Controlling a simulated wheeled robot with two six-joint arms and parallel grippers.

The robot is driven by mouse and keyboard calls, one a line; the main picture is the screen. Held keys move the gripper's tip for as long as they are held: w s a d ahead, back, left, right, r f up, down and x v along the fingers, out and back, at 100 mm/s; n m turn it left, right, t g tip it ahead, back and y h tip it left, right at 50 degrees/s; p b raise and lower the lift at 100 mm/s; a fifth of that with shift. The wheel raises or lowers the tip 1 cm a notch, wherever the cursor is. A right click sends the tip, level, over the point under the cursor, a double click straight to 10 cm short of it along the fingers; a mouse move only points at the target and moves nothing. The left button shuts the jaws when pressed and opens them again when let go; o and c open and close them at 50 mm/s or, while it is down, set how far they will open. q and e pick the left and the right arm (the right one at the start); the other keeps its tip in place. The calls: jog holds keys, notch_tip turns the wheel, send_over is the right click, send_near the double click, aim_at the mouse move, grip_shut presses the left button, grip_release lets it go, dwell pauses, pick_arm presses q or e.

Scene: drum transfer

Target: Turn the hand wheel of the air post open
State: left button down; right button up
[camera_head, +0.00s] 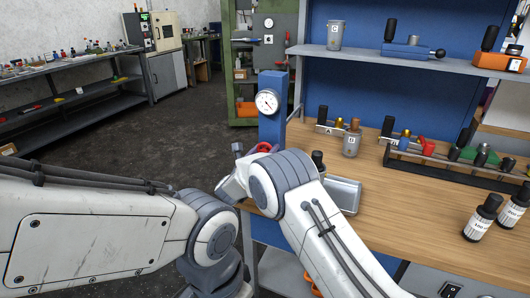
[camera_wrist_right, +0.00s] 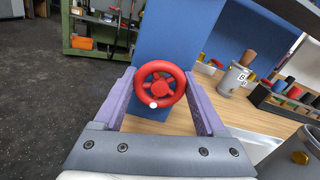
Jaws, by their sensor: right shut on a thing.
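The air post (camera_head: 272,128) is a blue upright column at the left end of the workbench, with a round white gauge (camera_head: 266,102) near its top. Its red hand wheel (camera_head: 263,147) shows only in part in the head view, behind my right arm. In the right wrist view the hand wheel (camera_wrist_right: 157,84) faces the camera, with red spokes and a small white knob low on its rim. My right gripper (camera_wrist_right: 158,76) has one purple finger on each side of the wheel and is shut on it. My left gripper is out of view.
The wooden workbench (camera_head: 400,210) holds a grey canister marked B (camera_head: 352,140), a dark rack (camera_head: 440,165) of parts and black-capped bottles (camera_head: 482,218). A metal tray (camera_head: 343,193) lies close to my right arm. Open floor (camera_head: 130,150) lies left of the post.

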jog(key=o, duration=1.3)
jog(key=b+v, duration=0.1)
jog(key=v, duration=0.9)
jog(key=shift+s, duration=0.25)
jog(key=shift+s, duration=0.1)
